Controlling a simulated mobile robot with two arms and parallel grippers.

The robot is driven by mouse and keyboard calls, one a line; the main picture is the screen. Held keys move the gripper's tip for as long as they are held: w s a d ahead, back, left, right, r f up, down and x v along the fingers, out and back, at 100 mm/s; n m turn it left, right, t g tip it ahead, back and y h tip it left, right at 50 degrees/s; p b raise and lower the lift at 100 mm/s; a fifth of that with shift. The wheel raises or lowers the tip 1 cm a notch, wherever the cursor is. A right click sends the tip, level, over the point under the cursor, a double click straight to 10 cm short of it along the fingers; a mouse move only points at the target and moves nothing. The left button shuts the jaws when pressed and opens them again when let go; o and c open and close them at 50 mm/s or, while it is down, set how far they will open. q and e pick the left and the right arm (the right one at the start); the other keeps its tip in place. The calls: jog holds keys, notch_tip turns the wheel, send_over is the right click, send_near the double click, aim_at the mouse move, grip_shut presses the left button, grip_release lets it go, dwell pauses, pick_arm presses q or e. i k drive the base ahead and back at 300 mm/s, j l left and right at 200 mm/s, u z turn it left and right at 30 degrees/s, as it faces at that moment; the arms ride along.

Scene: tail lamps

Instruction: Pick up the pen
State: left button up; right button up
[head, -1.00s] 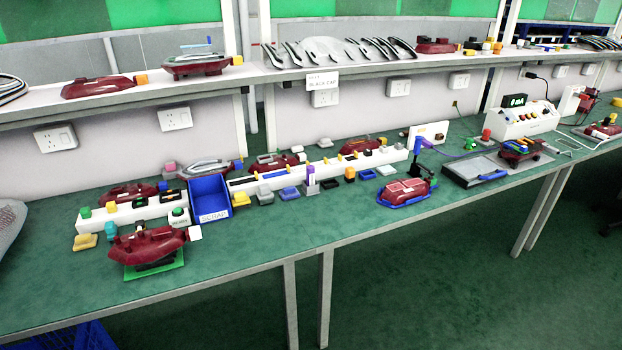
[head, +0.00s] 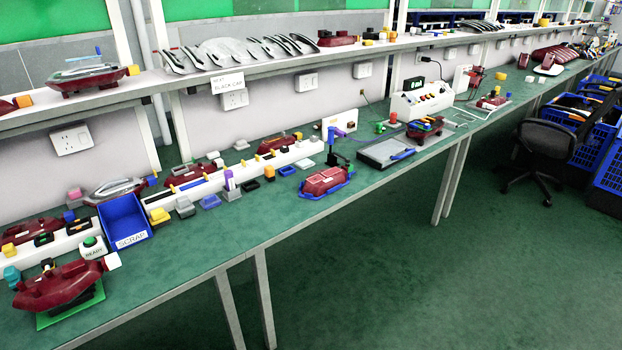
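I cannot make out a pen for certain in the head view. A small blue, thin item (head: 403,154) lies at the right edge of a dark flat tray (head: 372,151) on the bench, too small to identify. A slim purple-topped piece (head: 228,180) stands upright near the bench middle. Neither of my grippers shows in the head view.
The long green bench (head: 205,240) holds red lamp housings (head: 326,181), a blue scrap bin (head: 128,224) and a white control box (head: 422,101). A shelf (head: 215,74) runs above. A black chair (head: 545,145) and blue crates (head: 590,138) stand right; the front floor is clear.

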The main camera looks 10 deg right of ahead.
aim_at(228, 177)
jog(key=i+l, duration=0.9)
jog(key=i, duration=0.2)
